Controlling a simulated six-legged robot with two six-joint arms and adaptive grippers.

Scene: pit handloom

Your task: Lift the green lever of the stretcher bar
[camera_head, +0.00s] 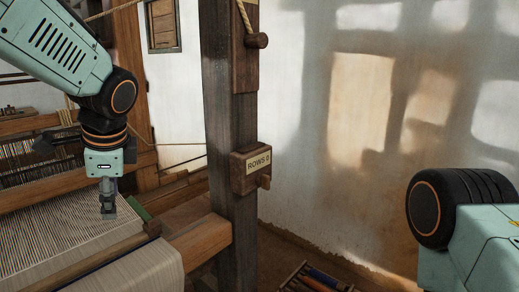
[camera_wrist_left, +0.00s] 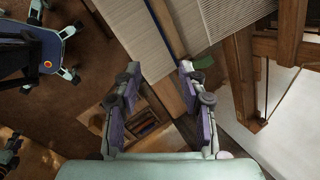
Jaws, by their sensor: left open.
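My left gripper (camera_head: 108,212) points down over the right edge of the woven cloth (camera_head: 140,268). In the left wrist view its two fingers (camera_wrist_left: 158,72) are spread apart with nothing between them. A green piece, which looks like the lever (camera_head: 138,208), shows just right of and behind the gripper in the head view, partly hidden. It also shows in the wrist view (camera_wrist_left: 203,63), just beyond the right fingertip. A wooden bar (camera_head: 105,255), perhaps the stretcher bar, crosses the cloth. I cannot tell whether the gripper touches anything. My right gripper is out of view.
A dark upright post (camera_head: 222,110) with a "ROWS" box (camera_head: 251,170) stands right of the left gripper. A wooden beam (camera_head: 202,240) meets the post. A wooden tray (camera_head: 300,284) with shuttle-like items lies low down. Cords run behind the arm.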

